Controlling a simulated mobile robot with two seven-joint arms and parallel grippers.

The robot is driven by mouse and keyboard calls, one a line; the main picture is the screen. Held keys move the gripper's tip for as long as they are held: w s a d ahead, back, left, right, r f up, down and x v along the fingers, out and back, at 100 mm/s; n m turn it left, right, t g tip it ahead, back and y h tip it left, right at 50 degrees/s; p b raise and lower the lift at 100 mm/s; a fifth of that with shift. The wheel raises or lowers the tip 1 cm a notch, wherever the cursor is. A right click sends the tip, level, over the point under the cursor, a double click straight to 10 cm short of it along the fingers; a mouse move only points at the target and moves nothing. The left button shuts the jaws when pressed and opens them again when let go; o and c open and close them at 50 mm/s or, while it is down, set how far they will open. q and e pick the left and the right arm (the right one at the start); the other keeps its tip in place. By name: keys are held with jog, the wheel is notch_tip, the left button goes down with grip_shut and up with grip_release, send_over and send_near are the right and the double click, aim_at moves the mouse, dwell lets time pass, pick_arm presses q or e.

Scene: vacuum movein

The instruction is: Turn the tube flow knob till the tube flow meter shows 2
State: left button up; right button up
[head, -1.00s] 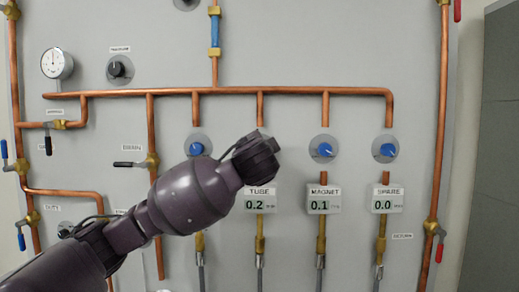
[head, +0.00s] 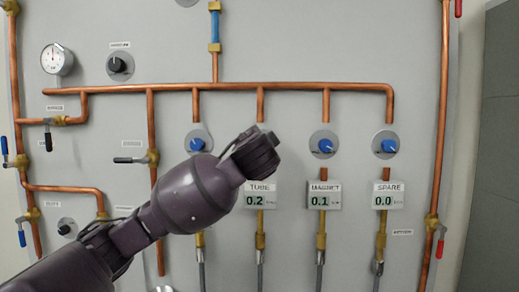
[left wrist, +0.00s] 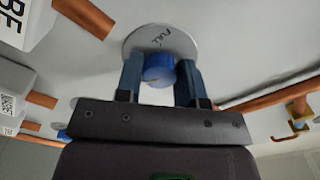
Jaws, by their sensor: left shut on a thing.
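My left gripper (head: 258,148) is at the panel in the head view, in front of the spot above the tube flow meter (head: 260,197). That meter reads 0.2. The arm hides the tube flow knob in the head view. In the left wrist view the blue tube flow knob (left wrist: 159,67) sits on a round grey plate marked FULL (left wrist: 138,38). The fingers of my left gripper (left wrist: 160,80) stand on both sides of the knob and are shut on it. My right gripper is in neither view.
Other blue knobs sit left (head: 197,141) and right (head: 322,144) of my gripper. The magnet meter (head: 324,197) reads 0.1 and the spare meter (head: 388,197) reads 0.0. A copper pipe (head: 225,87) runs across above. My forearm covers the lower left panel.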

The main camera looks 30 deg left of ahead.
pick_arm(q)
jog(key=shift+f+n+b, duration=0.2)
jog(key=shift+n+b, duration=0.45)
jog(key=shift+n, duration=0.55)
jog(key=n, duration=0.2)
jog(key=shift+d+n+b, duration=0.1)
jog(key=shift+n+b, duration=0.2)
jog(key=n, duration=0.2)
jog(key=shift+r+n, duration=0.1)
jog(key=shift+n, duration=0.3)
jog(key=n, duration=0.3)
jog(key=shift+n, duration=0.3)
jog(key=shift+r+n+p, duration=0.1)
jog(key=shift+n+p, duration=0.2)
jog(key=shift+n, duration=2.2)
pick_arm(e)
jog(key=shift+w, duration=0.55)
pick_arm(q)
jog(key=shift+p, duration=0.3)
jog(key=shift+n, duration=0.3)
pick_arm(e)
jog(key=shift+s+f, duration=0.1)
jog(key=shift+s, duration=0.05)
